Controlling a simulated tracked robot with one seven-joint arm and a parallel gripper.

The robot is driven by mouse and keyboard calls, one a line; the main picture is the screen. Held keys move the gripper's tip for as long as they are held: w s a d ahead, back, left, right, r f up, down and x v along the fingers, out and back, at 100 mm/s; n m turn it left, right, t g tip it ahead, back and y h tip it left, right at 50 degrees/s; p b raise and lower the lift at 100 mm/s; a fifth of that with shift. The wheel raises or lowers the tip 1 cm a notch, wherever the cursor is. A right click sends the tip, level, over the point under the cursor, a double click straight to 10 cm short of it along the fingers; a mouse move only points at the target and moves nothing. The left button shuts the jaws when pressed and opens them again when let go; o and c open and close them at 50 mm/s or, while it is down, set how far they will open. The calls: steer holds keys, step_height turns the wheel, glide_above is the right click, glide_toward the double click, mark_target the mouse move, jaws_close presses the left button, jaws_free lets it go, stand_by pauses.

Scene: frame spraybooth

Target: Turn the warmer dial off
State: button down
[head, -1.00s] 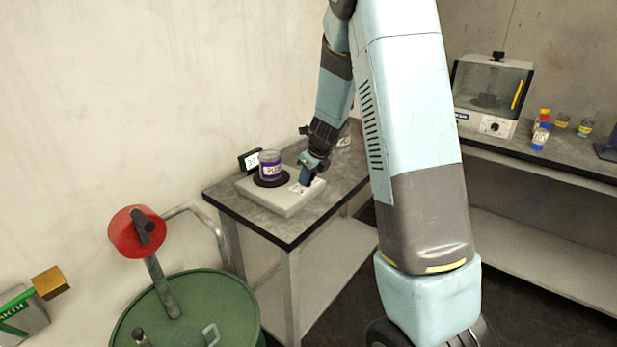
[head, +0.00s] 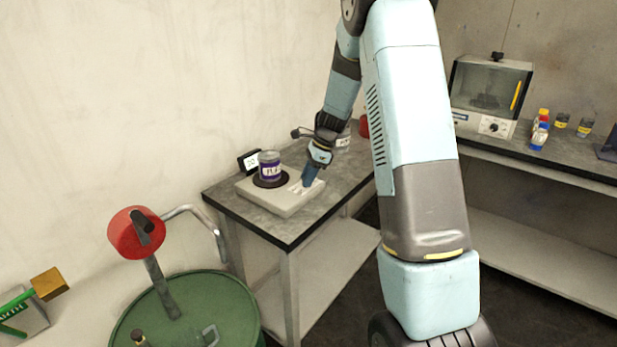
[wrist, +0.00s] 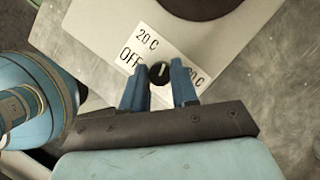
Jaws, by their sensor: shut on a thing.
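The warmer (head: 262,203) is a pale flat box on the grey bench, with a dark round plate near its back. Its black dial (wrist: 158,75) sits on a white label with OFF, 20 C and a partly hidden C mark. The dial's white pointer line points roughly up in the wrist view, not at OFF, which is to its upper left. My gripper (wrist: 159,84) has its blue fingers on both sides of the dial and is shut on it. In the head view my gripper (head: 311,172) is at the warmer's right end and hides the dial.
A purple-labelled jar (head: 270,165) stands on the warmer's plate. A small dark display (head: 249,161) is behind it. A can (head: 343,138) and a red object (head: 364,127) are behind my gripper. A green drum (head: 190,312) with a red-topped lever is at front left.

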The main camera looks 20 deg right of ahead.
steer(key=n, duration=0.1)
steer(key=n+g, duration=0.1)
steer(key=n, duration=0.2)
steer(key=shift+w+d+n+g, duration=0.1)
steer(key=shift+w+n+g, duration=0.15)
steer(key=shift+n+g, duration=0.05)
steer(key=n, duration=0.2)
steer(key=n+g+h, duration=0.1)
steer(key=n, duration=0.1)
steer(key=shift+w+g, duration=0.1)
steer(key=shift+g, duration=0.2)
steer(key=n, duration=0.2)
steer(key=n+g+h, duration=0.1)
steer(key=n, duration=0.2)
steer(key=shift+w+a+h, duration=0.1)
steer(key=shift+a+h, duration=0.1)
steer(key=shift+h, duration=0.1)
steer(key=shift+a+n+g+h, duration=0.1)
steer(key=shift+n+g+h, duration=0.35)
steer(key=shift+n, duration=1.35)
steer(key=shift+h, duration=0.25)
steer(key=c, duration=0.9)
jaws_free()
